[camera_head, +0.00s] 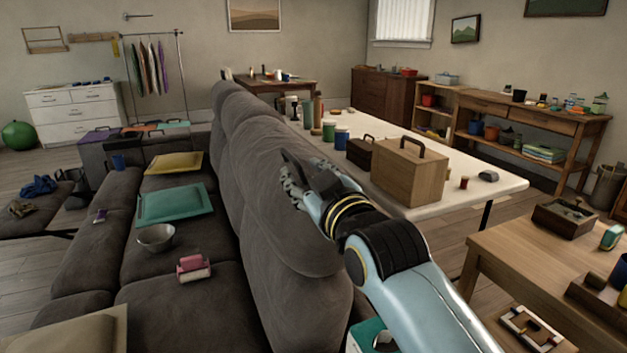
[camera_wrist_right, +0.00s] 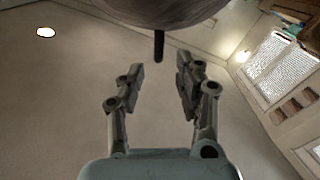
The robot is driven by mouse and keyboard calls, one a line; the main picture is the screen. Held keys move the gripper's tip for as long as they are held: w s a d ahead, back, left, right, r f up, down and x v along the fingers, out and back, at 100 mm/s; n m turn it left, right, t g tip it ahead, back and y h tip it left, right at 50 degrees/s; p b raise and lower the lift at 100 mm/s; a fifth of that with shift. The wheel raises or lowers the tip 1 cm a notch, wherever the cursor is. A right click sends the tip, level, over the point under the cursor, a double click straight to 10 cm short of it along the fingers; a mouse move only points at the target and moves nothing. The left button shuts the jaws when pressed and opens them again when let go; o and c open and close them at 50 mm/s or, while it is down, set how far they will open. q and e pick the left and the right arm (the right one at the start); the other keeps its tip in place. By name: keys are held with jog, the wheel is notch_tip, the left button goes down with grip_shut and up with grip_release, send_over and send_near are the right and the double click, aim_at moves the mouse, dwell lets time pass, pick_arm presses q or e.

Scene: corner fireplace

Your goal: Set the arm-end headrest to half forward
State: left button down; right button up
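The dark grey sofa's back runs away from me, with padded headrests along its top; the nearest headrest (camera_head: 290,225) is large and rounded. My right gripper (camera_head: 292,178) is at the nearest headrest, over its right side, and covers part of it. In the right wrist view my right gripper (camera_wrist_right: 160,82) is open, its two fingers apart with nothing between them. A rounded grey-brown padded form (camera_wrist_right: 160,12) hangs just beyond the fingertips, with a short dark peg (camera_wrist_right: 159,46) below it, in line with the gap. I cannot tell whether anything touches. My left gripper is out of view.
A white table (camera_head: 470,180) with a wooden box (camera_head: 408,172) and jars stands right of the sofa back. A wooden table (camera_head: 530,265) is at the near right. A bowl (camera_head: 156,238), teal cushion (camera_head: 175,204) and pink object (camera_head: 194,268) lie on the seats.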

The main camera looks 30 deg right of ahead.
jog(key=s, duration=0.3)
jog(key=shift+s+r, duration=0.15)
dwell(0.3)
